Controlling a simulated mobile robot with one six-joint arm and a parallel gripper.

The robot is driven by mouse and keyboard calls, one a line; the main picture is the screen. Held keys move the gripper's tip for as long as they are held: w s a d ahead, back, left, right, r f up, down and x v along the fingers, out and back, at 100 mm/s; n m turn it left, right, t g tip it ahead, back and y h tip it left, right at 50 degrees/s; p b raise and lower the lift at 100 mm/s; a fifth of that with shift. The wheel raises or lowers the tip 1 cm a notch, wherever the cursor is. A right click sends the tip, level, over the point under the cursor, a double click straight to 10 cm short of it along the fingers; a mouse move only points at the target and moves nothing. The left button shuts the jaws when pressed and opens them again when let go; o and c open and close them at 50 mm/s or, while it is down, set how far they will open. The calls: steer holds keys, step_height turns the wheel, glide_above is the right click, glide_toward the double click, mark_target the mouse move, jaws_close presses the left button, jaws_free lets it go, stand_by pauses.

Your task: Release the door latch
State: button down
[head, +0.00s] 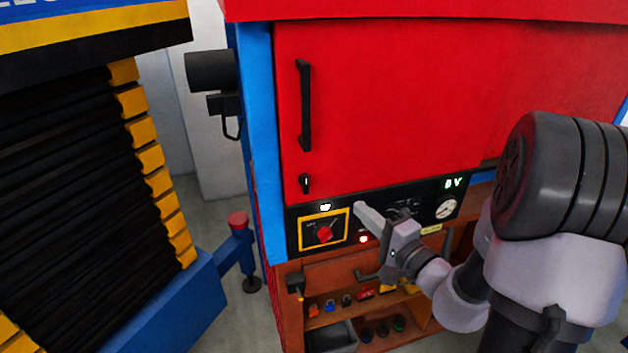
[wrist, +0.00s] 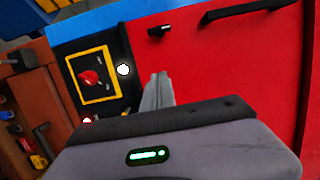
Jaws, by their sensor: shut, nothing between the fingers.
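The red door (head: 400,90) fills the upper cabinet and is closed, with a long black vertical handle (head: 304,105) near its left edge. A small black latch knob (head: 305,184) sits below the handle at the door's lower left corner. In the wrist view the latch (wrist: 159,31) is at the top centre and the handle (wrist: 245,11) is at the upper right. My gripper (head: 362,210) is shut and empty in front of the black control panel, to the right of and below the latch, apart from it. It also shows in the wrist view (wrist: 158,78).
The control panel (head: 290,228) has a red rotary switch (head: 324,234) in a yellow frame, a lit white button (head: 326,207), a red light (head: 363,239) and a gauge (head: 446,208). Shelves with padlocks (head: 330,306) lie below. A yellow-and-black rack (head: 148,157) stands at left.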

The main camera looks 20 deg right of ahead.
steer(key=p, duration=0.3)
glide_toward(320, 193)
steer(key=w+r, duration=0.4)
steer(key=shift+r, duration=0.15)
steer(key=a, duration=0.2)
steer(key=w+a+p, duration=0.1)
steer(key=a, duration=0.1)
